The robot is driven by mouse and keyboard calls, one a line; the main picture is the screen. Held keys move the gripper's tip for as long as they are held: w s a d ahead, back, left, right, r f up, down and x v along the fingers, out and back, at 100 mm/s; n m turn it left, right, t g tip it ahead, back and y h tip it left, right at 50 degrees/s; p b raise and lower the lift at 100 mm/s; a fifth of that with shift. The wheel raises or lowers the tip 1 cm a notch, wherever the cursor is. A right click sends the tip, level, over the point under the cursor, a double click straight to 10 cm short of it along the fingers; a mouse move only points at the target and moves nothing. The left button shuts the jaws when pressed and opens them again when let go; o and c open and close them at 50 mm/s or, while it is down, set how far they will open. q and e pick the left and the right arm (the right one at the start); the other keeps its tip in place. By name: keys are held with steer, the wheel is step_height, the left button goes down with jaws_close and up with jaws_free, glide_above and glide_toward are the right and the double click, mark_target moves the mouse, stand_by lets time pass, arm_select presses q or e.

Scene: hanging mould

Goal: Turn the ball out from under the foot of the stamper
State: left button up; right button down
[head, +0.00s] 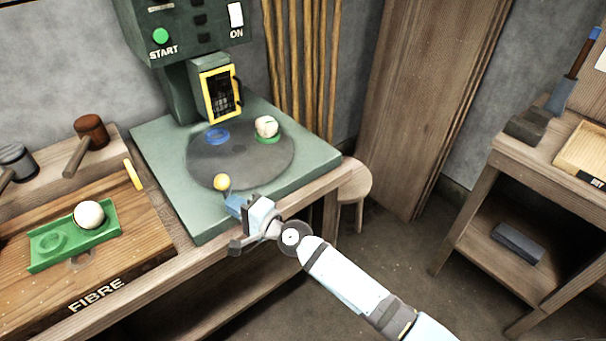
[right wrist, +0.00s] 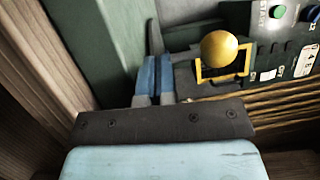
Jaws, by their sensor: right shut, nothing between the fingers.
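The green stamper (head: 185,85) stands at the back, with a yellow-framed guard (head: 220,94) at its front. Its foot is not clearly seen. Below is a round grey turntable (head: 215,165) with a blue ring (head: 217,136) near the guard and a green ring (head: 268,140) to the right. A whitish ball (head: 266,126) sits in the green ring, right of the guard. A yellow knob (head: 222,182) is at the turntable's front edge; it also shows in the right wrist view (right wrist: 219,48). My right gripper (head: 233,203) is shut and empty, just beside the knob; contact is unclear.
A stool (head: 354,185) stands right of the stamper's table. A shelf unit (head: 480,195) is at far right, with open floor between.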

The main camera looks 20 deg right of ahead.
steer(key=shift+w+a, duration=0.15)
steer(key=shift+a, duration=0.6)
steer(key=shift+d, duration=0.1)
